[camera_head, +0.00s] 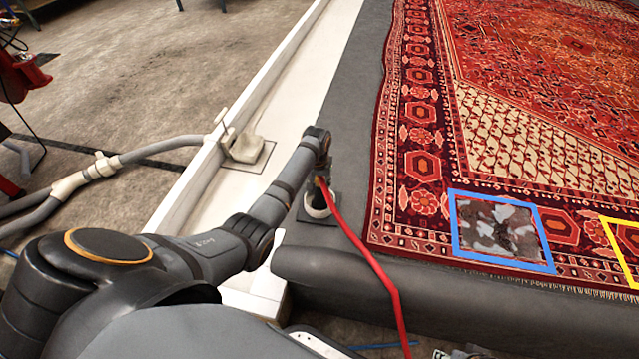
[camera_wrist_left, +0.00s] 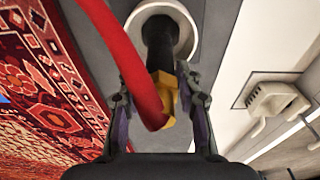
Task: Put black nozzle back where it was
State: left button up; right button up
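The black nozzle (camera_wrist_left: 160,40) stands with its black end in a round white holder (camera_wrist_left: 187,22) in the left wrist view. A yellow fitting (camera_wrist_left: 164,92) joins it to a red hose (camera_wrist_left: 125,65). My left gripper (camera_wrist_left: 161,112) has its fingers spread on both sides of the fitting, with gaps showing between. In the head view the left gripper (camera_head: 322,165) is above the white holder (camera_head: 317,208), and the red hose (camera_head: 372,262) runs down to the front. The arm hides the nozzle there. My right gripper is not in view.
A patterned red rug (camera_head: 420,165) lies on the grey platform (camera_head: 350,130), with blue and yellow frames on it. A beige holder (camera_head: 245,148) stands on the white ledge (camera_head: 285,95). A grey hose (camera_head: 160,148) lies left of it.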

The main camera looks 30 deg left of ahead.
aim_at(319, 178)
pick_arm(q)
jog(key=shift+o, duration=1.4)
jog(key=shift+r, duration=0.15)
notch_tip(319, 178, up, 3)
jog(key=shift+f+p, duration=0.1)
jog(key=shift+p, duration=0.7)
jog(key=r, duration=0.1)
jog(key=r+p, duration=0.1)
jog(key=r, duration=0.2)
jog(key=shift+s+r+p, duration=0.2)
jog(key=shift+s+p, duration=0.15)
jog(key=r, duration=0.1)
jog(key=r+p, duration=0.1)
jog(key=r, duration=0.2)
jog(key=shift+s+d+r, duration=0.15)
jog(key=shift+s+r, duration=0.2)
jog(key=shift+r, duration=0.05)
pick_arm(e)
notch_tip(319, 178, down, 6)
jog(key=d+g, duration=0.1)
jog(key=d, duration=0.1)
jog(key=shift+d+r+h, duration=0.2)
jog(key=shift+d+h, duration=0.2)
